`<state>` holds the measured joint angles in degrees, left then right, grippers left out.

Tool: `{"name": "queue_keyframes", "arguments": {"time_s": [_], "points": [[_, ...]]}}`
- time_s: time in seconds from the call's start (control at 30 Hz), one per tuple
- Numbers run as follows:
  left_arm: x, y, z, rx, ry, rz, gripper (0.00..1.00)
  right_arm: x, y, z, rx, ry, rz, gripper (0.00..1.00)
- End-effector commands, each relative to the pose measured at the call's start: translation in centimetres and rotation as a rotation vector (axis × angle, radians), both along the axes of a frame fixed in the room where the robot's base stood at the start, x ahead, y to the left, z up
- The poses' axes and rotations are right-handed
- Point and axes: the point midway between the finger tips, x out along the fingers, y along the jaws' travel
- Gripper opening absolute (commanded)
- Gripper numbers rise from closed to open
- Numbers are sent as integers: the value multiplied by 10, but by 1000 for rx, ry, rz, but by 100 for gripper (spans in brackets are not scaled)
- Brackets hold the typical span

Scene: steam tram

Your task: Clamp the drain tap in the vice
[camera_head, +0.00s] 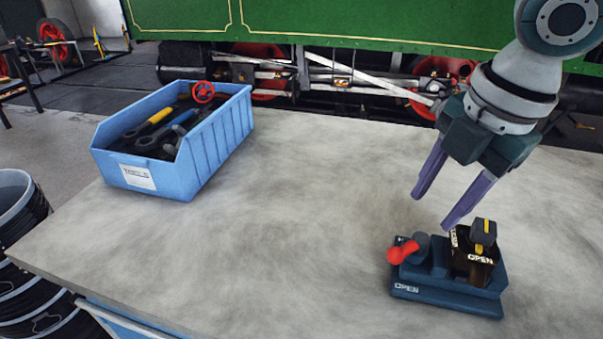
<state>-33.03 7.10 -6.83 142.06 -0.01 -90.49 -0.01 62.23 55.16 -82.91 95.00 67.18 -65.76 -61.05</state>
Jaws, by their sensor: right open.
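The vice (445,299) sits on the bench at the lower right. It is dark blue, with a red-ended handle (402,251) on its left and an "OPEN" label on its front. A dark block, which looks like the drain tap (470,268), stands upright at the vice's right part. It has a grey top with a yellow stripe and its own "OPEN" label. I cannot tell whether the jaws touch it. My right gripper (432,211) is open and empty, its purple fingers pointing down-left above and behind the vice. My left gripper is not in view.
A blue bin (217,138) of tools, with a red handwheel (203,92) at its back, stands at the bench's back left. The middle of the bench (270,240) is clear. The green tram (350,22) is behind. Dark ribbed containers (25,240) stand left of the bench.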

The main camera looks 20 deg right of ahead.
Motion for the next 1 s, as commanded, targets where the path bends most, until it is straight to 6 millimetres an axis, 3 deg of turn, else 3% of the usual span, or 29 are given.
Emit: {"name": "queue_keyframes", "arguments": {"time_s": [0.17, 0.4, 0.6, 0.97, 1.0], "points": [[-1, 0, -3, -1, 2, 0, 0, 4, -2, -18, -4, 3, -2, 51], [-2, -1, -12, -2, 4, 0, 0, 12, 1, -65, -3, 2, -2, 51], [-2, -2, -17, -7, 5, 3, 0, 18, 2, -90, -3, 1, -2, 51], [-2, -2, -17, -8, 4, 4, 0, 19, 2, -96, -3, 0, -1, 51], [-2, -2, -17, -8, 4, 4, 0, 19, 2, -96, -3, 0, -1, 48]]}}
